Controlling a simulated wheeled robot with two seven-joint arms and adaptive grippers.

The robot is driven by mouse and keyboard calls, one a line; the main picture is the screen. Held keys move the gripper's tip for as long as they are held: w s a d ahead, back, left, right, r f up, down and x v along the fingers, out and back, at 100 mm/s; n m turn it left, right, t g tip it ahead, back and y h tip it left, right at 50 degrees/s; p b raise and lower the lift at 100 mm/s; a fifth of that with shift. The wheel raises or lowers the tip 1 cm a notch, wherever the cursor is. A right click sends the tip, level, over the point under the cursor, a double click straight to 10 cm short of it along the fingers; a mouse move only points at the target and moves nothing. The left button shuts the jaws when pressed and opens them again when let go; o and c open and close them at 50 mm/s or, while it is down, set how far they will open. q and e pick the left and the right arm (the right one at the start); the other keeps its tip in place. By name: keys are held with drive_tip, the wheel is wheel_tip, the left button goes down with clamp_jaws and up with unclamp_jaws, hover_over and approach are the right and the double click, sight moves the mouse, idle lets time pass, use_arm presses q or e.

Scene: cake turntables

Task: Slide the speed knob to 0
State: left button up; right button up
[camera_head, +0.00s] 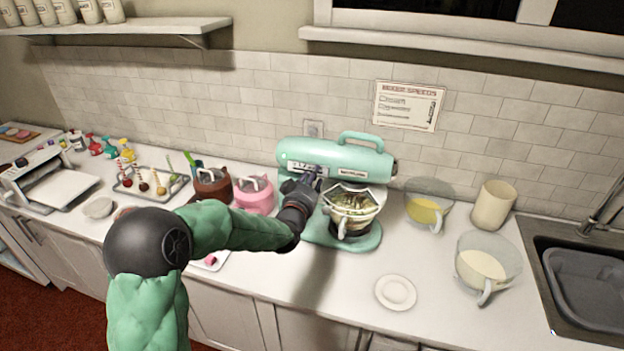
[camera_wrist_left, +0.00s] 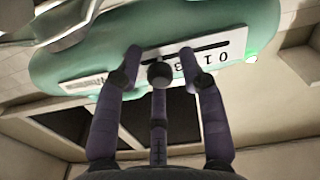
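The mint-green stand mixer (camera_head: 345,156) stands against the tiled wall, with a glass bowl (camera_head: 352,202) under its head. A pale speed plate (camera_head: 297,164) is on its side, partly behind my left gripper (camera_head: 318,174). In the left wrist view the mixer is upside down. The plate (camera_wrist_left: 238,47) has a dark slot and upside-down digits. A dark round knob (camera_wrist_left: 160,74) appears between the spread fingertips of my left gripper (camera_wrist_left: 158,66), with gaps at both sides. Contact with the knob cannot be told. The right gripper is not in view.
A brown pot (camera_head: 211,187) and a pink pot (camera_head: 255,196) stand left of the mixer. Glass bowls (camera_head: 428,205) and a cream canister (camera_head: 493,205) stand at right before the sink (camera_head: 585,285). A small white plate (camera_head: 396,293) lies in front on otherwise clear counter.

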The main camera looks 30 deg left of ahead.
sight(294, 166)
use_arm(q)
clamp_jaws()
drive_tip(key=a+b, duration=0.2)
drive_tip(key=s+a+b, duration=0.1)
drive_tip(key=a+b, duration=0.1)
drive_tip(key=a, duration=0.1)
drive_tip(key=shift+s+a+f, duration=0.15)
drive_tip(key=shift+s+f, duration=0.05)
drive_tip(key=shift+s+a+r+b, duration=0.15)
drive_tip(key=shift+a+r+b, duration=0.05)
drive_tip(key=shift+a+b, duration=0.35)
drive_tip(key=shift+a, duration=0.1)
